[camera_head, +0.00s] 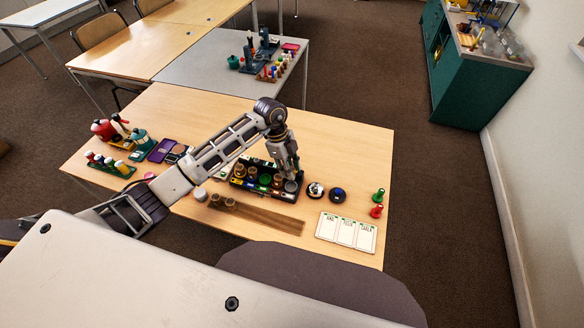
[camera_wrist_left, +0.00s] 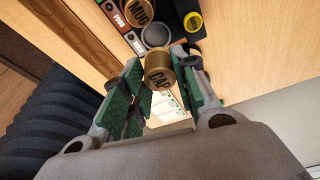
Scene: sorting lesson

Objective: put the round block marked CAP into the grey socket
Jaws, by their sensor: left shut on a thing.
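The round tan block marked CAP (camera_wrist_left: 158,72) is between the green pads of my left gripper (camera_wrist_left: 160,80) in the left wrist view. The gripper is shut on it. The held block cannot be made out there. My right gripper is not in view.
The tray holds several round blocks, one marked MUG (camera_wrist_left: 139,11). A brown strip (camera_head: 265,219) with round blocks at its left end lies in front.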

